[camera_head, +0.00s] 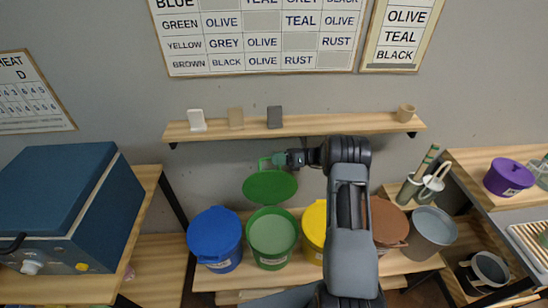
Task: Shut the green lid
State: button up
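The green lid (270,187) stands raised behind the green bucket (272,258), which is open with its pale green inside showing. A squarish green loop (262,164) rises from the lid's top edge. My gripper (281,159) reaches in from the right at the loop's upper right side. Its fingertips are at or very near the loop; they are too small to tell whether they are open or closed on it.
A blue bucket (215,250) with its lid down stands to the left. A yellow bucket (313,235) and a brown one (388,225) stand to the right, partly behind my arm. A wall shelf (350,124) with small tiles and a cup runs above.

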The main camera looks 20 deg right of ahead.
jog(key=shift+w+a, duration=0.1)
jog(key=shift+a, duration=0.4)
jog(key=shift+c, duration=0.3)
grip_shut()
